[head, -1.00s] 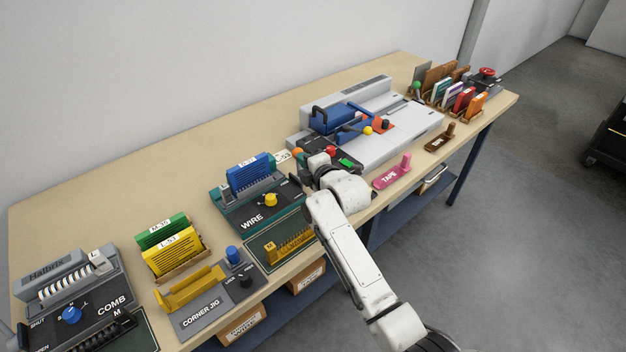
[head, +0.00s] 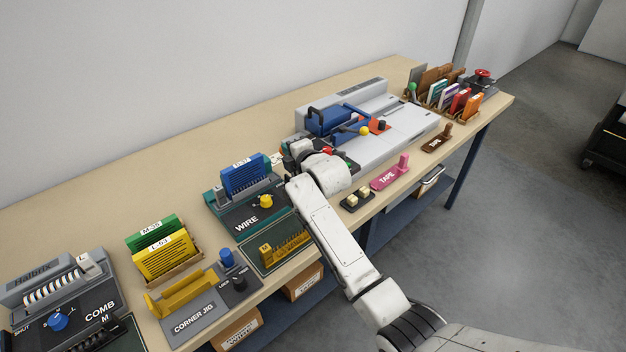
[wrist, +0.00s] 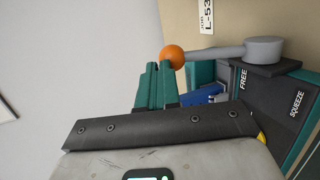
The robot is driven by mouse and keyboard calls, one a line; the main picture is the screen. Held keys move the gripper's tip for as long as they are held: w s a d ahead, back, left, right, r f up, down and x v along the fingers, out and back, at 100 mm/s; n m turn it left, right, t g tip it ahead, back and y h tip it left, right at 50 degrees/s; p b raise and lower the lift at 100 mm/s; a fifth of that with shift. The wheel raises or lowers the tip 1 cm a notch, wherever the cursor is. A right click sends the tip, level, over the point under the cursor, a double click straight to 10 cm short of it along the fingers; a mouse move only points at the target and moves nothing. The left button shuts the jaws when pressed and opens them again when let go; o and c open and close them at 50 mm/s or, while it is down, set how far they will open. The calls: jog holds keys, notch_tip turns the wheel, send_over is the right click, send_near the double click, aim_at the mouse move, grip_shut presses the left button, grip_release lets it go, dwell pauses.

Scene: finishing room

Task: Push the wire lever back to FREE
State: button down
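The teal wire machine (head: 245,215) marked WIRE stands mid-bench in the head view, left of my arm. In the wrist view its lever (wrist: 225,52) is a grey bar with an orange ball knob (wrist: 173,56). The bar runs left from a round grey pivot (wrist: 265,47), on the same side as the FREE label (wrist: 243,80); SQUEEZE (wrist: 297,103) is to the right. My gripper (wrist: 160,72) has its teal fingers close together and looks shut, with nothing seen between them. Its tips are beside the knob; contact is unclear. In the head view the lever and fingertips are hidden.
A blue book block (head: 245,178) stands in the machine. The corner jig (head: 195,310) and comb machine (head: 75,305) are to the left. A large grey-and-blue machine (head: 400,140) and the pink tape holder (head: 389,175) are to the right. Bare bench lies behind.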

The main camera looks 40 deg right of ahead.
jog(key=shift+w+a+r, duration=0.1)
jog(key=shift+r, duration=0.05)
jog(key=v, duration=1.1)
dwell(0.7)
